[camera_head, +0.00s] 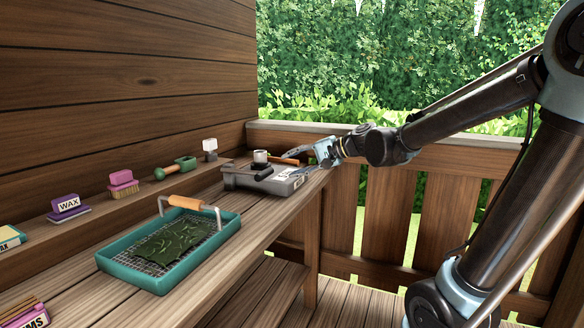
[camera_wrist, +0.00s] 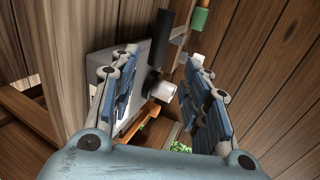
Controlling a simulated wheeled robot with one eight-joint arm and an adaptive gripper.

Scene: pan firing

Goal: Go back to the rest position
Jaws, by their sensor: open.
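My gripper (camera_head: 322,152) is at the far end of the bench, beside the right side of a grey portable stove (camera_head: 266,180). In the wrist view my gripper (camera_wrist: 158,92) has its two blue-padded fingers wide apart, with nothing clamped between them. The stove also shows beyond the fingers in the wrist view (camera_wrist: 103,60). A small white-grey cylinder (camera_head: 260,156) stands on the stove, and a brown wooden handle (camera_head: 285,161) lies near it. My arm reaches in from the right of the head view.
A wooden railing (camera_head: 400,165) stands behind.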

